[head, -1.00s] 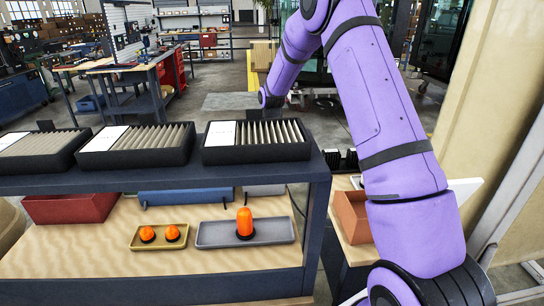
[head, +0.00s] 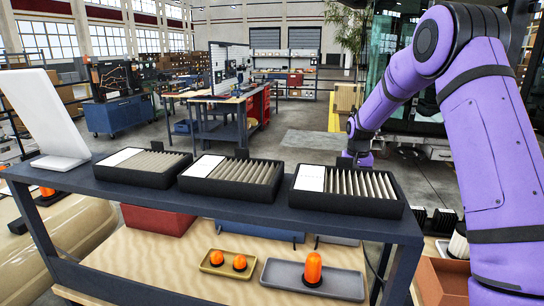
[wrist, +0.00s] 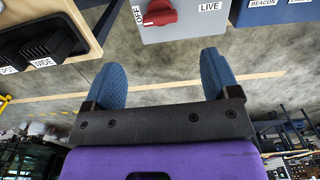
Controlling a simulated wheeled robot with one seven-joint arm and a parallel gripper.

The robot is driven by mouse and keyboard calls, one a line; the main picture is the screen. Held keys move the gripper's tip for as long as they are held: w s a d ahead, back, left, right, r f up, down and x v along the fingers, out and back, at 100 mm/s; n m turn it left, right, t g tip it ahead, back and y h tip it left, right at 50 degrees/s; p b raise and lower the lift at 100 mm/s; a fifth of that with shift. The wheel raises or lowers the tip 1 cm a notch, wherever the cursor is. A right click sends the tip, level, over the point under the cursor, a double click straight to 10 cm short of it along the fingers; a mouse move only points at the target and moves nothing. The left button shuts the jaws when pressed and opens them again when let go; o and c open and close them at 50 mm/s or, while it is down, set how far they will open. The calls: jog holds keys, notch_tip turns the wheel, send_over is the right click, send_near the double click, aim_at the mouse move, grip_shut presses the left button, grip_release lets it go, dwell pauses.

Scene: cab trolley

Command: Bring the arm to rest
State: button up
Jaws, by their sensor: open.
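My purple arm (head: 490,150) reaches up and bends over at the right of the head view, its far end (head: 357,150) hanging beyond the right-hand black tray on the trolley. The fingers are too small or hidden to make out there. In the wrist view my gripper (wrist: 163,82) has its two blue fingers wide apart. Nothing is between them; bare grey floor shows through the gap. A grey switch box (wrist: 185,22) with a red knob (wrist: 158,12), marked OFF and LIVE, lies beyond the fingertips, apart from them.
The dark trolley (head: 250,212) holds several black slotted trays and a white panel (head: 45,118). Its lower shelf has a yellow tray (head: 228,270) and a grey tray (head: 345,283) with orange beacons. The wrist view shows black sliders (wrist: 40,45) and a blue BEACON box (wrist: 270,12).

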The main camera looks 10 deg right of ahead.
jog(key=s+a+r+n+t, duration=0.1)
jog(key=s+a+r, duration=0.2)
jog(key=s+r, duration=0.65)
jog(key=s+a+r+n+t, duration=0.15)
jog(key=s+a+r, duration=0.25)
jog(key=s+r, duration=0.6)
jog(key=shift+n+t, duration=0.45)
jog(key=shift+t, duration=0.5)
jog(key=s+r, duration=0.1)
jog(key=s, duration=0.3)
jog(key=s+a+r, duration=0.1)
jog(key=s+r, duration=0.1)
jog(key=s, duration=0.2)
jog(key=s+a+r, duration=0.1)
jog(key=s+r, duration=0.1)
jog(key=s, duration=0.2)
jog(key=s+a+f+n+t, duration=0.1)
jog(key=s+f, duration=0.1)
jog(key=s, duration=0.9)
jog(key=shift+s+a+f, duration=0.2)
jog(key=shift+s+f, duration=0.15)
